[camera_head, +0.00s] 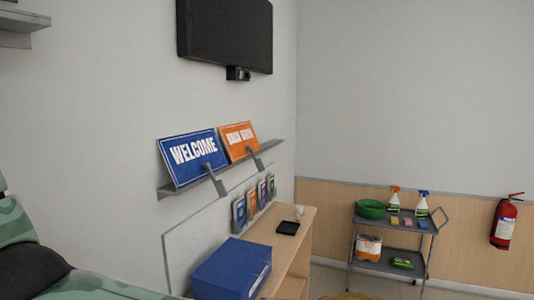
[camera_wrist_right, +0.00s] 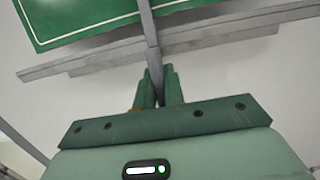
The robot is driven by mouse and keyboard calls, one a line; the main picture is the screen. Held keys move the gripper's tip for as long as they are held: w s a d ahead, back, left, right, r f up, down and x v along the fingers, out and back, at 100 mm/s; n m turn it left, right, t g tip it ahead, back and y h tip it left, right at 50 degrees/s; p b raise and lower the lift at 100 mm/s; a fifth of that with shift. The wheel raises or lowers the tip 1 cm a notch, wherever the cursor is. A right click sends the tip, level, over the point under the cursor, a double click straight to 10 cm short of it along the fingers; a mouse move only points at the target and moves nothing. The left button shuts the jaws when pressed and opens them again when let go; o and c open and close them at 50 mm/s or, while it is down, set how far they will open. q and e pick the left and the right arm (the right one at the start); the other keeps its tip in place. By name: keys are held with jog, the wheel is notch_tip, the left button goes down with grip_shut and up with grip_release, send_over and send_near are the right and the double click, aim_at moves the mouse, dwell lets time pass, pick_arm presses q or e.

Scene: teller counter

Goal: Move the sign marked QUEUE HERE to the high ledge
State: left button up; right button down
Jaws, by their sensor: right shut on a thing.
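In the right wrist view, a green sign (camera_wrist_right: 85,18) with a white border line shows at the top. Its lettering is out of frame, so I cannot read QUEUE HERE. A grey stem (camera_wrist_right: 149,30) runs down from it, and my right gripper (camera_wrist_right: 157,82) is shut on this stem. A grey ledge (camera_wrist_right: 215,35) crosses behind the stem, close to the sign's lower edge. I cannot tell whether the sign touches it. In the head view, a high ledge (camera_head: 18,41) shows at the top left, with a sliver of green above it. My left gripper is not in view.
A lower wall ledge (camera_head: 270,147) holds a blue WELCOME sign (camera_head: 193,152) and an orange sign (camera_head: 240,139). A screen (camera_head: 225,33) hangs above. Below are a blue box (camera_head: 230,270) and a wooden counter (camera_head: 303,230). A cart (camera_head: 390,225) stands right.

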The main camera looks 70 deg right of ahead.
jog(key=shift+f, duration=0.25)
dwell(0.3)
jog(key=shift+f+b, duration=0.7)
dwell(0.4)
jog(key=c, duration=0.9)
grip_release()
jog(key=shift+w, duration=0.1)
jog(key=shift+s+f+b, duration=0.25)
jog(key=shift+s+b, duration=0.5)
jog(key=shift+s, duration=0.15)
jog(key=s+b, duration=0.1)
jog(key=s, duration=0.1)
jog(key=s+b, duration=0.4)
jog(key=s, duration=0.1)
jog(key=shift+s+a+f, duration=0.1)
jog(key=shift+a+f, duration=0.1)
jog(key=shift+f, duration=0.2)
